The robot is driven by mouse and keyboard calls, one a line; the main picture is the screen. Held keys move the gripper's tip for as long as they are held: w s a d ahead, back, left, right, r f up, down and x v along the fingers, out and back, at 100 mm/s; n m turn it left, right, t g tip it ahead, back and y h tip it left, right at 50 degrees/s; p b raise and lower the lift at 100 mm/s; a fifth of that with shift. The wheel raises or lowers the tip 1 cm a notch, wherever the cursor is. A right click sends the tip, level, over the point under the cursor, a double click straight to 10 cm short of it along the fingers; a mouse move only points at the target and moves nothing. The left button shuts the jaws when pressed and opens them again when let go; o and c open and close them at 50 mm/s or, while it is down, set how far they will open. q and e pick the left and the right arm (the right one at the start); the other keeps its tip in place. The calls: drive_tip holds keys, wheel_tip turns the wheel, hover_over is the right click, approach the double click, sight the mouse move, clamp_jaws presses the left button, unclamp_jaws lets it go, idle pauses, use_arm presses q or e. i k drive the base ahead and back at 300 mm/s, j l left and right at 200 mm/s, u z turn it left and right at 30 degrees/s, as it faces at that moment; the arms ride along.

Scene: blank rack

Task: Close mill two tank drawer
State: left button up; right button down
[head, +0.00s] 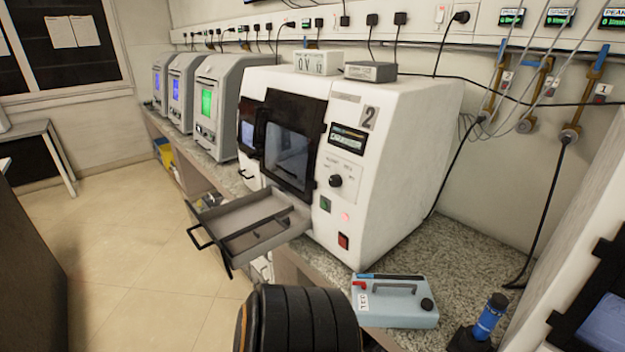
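Mill two (400,150) is a white machine marked with a "2", standing on the speckled counter in the middle of the head view. Its tank drawer (248,222) is a grey, shallow tray, pulled out from the lower front toward the left. The drawer's front panel carries a black bar handle (197,238). The tray looks empty. The mill's dark-framed window door (290,140) above the drawer looks shut. Neither of my grippers can be made out in the view, and nothing is seen touching the drawer.
A black ribbed part, probably my arm, fills the bottom middle. Several grey machines stand at left behind. The floor (135,250) left of the drawer is clear.

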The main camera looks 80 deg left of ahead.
sight(214, 225)
drive_tip(key=u, duration=3.45)
